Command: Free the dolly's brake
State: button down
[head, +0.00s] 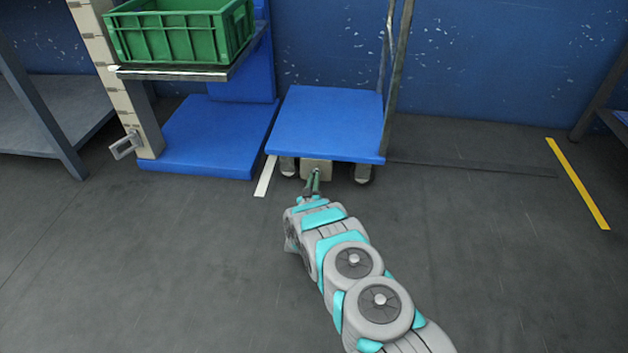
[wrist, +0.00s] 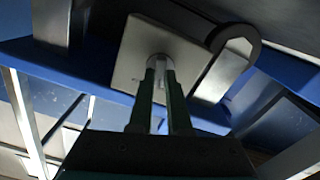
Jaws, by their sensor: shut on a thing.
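The dolly (head: 328,120) has a flat blue deck, upright metal bars at its right and dark casters below. A beige brake block (head: 311,168) sits under its front edge, between the casters. My gripper (head: 314,176) reaches it from the front. In the wrist view, the beige face of the block (wrist: 138,60) is straight ahead. My gripper (wrist: 160,68) is shut there on a small pale brake handle (wrist: 158,98) that shows between the fingers. Most of the handle is hidden by the fingers, and I cannot tell its brake position.
Left of the dolly is a blue-based stand (head: 210,140) with a green crate (head: 180,35) on its shelf. A grey table (head: 40,110) stands at far left. A white floor strip (head: 266,177) lies by the dolly. The floor at right is clear up to a yellow line (head: 578,183).

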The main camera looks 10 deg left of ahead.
jog(key=shift+n, duration=1.1)
jog(key=shift+a, duration=0.1)
jog(key=c, duration=0.9)
grip_release()
jog(key=shift+o, duration=0.2)
jog(key=s+p, duration=0.1)
jog(key=s, duration=0.7)
jog(key=shift+w+a, duration=0.1)
